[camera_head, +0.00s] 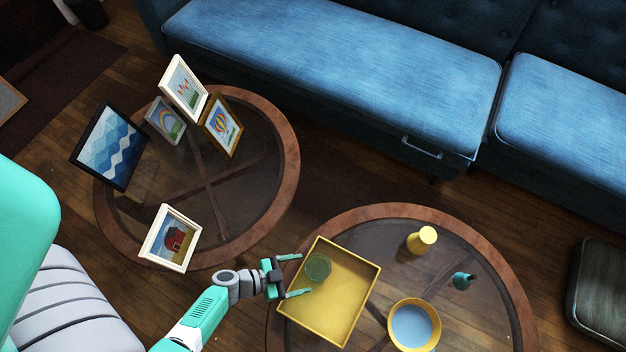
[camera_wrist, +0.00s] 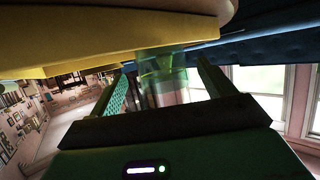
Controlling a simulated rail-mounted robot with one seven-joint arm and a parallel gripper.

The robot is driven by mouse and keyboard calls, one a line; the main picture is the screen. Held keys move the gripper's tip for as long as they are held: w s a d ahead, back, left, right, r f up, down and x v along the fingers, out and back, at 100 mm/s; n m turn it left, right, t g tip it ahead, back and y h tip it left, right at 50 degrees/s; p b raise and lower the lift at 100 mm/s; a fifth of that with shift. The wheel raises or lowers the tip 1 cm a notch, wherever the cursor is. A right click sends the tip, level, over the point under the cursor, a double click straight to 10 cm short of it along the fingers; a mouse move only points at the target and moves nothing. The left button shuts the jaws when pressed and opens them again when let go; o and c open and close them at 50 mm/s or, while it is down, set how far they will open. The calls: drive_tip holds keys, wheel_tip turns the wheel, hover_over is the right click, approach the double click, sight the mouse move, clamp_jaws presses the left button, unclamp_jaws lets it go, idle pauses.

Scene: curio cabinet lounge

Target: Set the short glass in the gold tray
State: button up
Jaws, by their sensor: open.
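The short green glass (camera_head: 318,267) is at the left inner part of the square gold tray (camera_head: 343,318) and looks upright. The tray lies on the nearer round glass-topped table. My gripper (camera_head: 305,274) is open at the tray's left edge, its fingers pointing right with the glass just ahead of and between the fingertips. In the wrist view, which is upside down, the glass (camera_wrist: 163,66) shows between the spread fingers, and a yellow surface (camera_wrist: 100,40) hides part of it. I cannot tell if a finger touches it.
A yellow vase (camera_head: 422,240), a small teal bottle (camera_head: 462,281) and a yellow bowl with a blue inside (camera_head: 412,326) stand right of the tray. Another round table (camera_head: 284,190) holds several picture frames. A blue sofa (camera_head: 340,70) runs behind.

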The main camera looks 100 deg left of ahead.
drive_tip(key=p+v, duration=0.1)
drive_tip(key=v, duration=0.4)
drive_tip(key=shift+s+d+r, duration=0.15)
drive_tip(key=shift+s+r, duration=0.05)
drive_tip(key=shift+s, duration=0.1)
